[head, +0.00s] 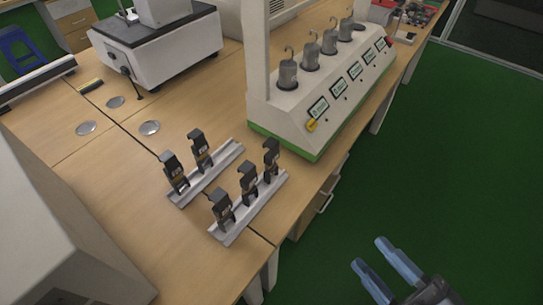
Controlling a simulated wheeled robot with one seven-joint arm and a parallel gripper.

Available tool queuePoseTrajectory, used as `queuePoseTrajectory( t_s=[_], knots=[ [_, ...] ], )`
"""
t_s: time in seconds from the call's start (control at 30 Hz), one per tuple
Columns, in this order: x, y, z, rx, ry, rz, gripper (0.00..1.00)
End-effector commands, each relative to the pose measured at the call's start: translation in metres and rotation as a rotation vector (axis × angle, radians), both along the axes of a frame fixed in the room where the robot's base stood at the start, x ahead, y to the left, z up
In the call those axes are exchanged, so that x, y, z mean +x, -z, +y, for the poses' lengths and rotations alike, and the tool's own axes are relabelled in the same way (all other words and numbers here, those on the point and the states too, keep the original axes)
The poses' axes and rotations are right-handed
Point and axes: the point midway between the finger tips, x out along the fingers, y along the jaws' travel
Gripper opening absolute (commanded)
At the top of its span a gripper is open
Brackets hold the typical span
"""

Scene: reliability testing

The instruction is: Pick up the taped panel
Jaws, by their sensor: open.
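I cannot single out a panel with tape on it in the head view. The small dark upright pieces on two pale rails are too small to identify for sure. Two stand on the left rail (226,159): a nearer piece (174,172) and a farther piece (200,152). Three stand on the right rail (229,236): a near piece (221,211), a middle piece (248,184) and a far piece (271,161). My gripper (369,254) is at the lower right over the green floor, off the table. Its two bluish fingers are apart, with nothing between them.
Round metal discs (149,128) lie at left. A grey box (50,230) fills the lower left. Bare wooden tabletop (150,215) lies between box and rails.

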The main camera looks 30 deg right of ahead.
Motion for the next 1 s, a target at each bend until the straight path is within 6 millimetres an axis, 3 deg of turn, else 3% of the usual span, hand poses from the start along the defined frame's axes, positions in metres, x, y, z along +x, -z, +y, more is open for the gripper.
queuePoseTrajectory(
  t_s=[0.03, 0.33, 0.6, 0.8, 1.0],
  knots=[
    [0.018, 0.009, -0.001, -0.143, -0.021, -0.049, 0.49],
    [0.12, 0.052, -0.003, -1.071, -0.125, -0.3, 0.77],
    [0.218, 0.085, -0.012, -1.829, -0.188, -0.485, 0.77],
    [0.26, 0.097, -0.019, -2.148, -0.225, -0.559, 0.77],
    [0.277, 0.099, -0.018, -2.221, -0.237, -0.578, 0.77]
  ],
)
